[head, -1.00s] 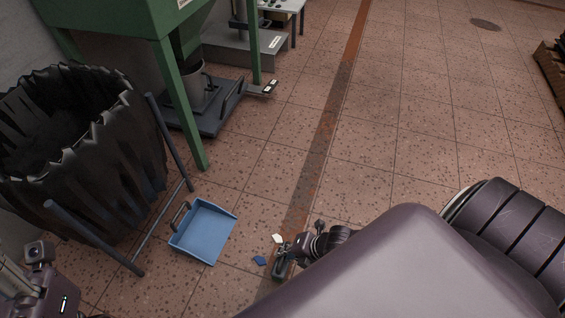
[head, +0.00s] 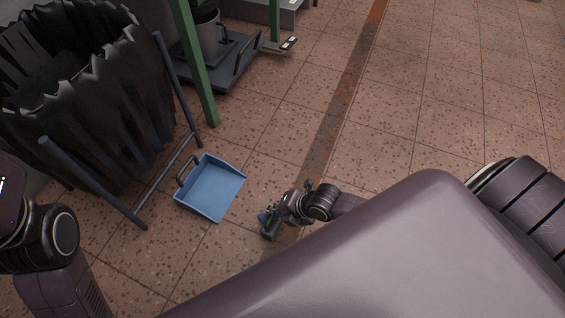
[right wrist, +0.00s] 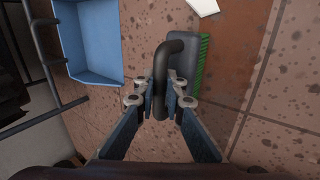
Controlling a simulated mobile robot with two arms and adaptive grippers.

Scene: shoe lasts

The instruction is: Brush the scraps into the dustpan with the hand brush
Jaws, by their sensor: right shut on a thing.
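The blue dustpan (head: 222,190) lies on the floor left of my right gripper. It also shows at the top left of the right wrist view (right wrist: 90,38). My right gripper (right wrist: 165,97) is shut on the dark handle of the hand brush (right wrist: 182,88), which has a grey body and green bristles. In the head view the brush (head: 270,232) is low at the floor, partly covered by my gripper (head: 273,218), and apart from the dustpan. A white scrap (right wrist: 203,5) lies beyond the brush at the wrist view's top edge. The blue scrap cannot be told apart for sure. My left gripper's fingers are out of view.
A bin with a black liner (head: 95,85) and its blue-grey tube frame (head: 165,180) stand left of the dustpan. A green post (head: 197,75) and a low platform with a pot (head: 212,40) are behind. Tiled floor to the right is clear.

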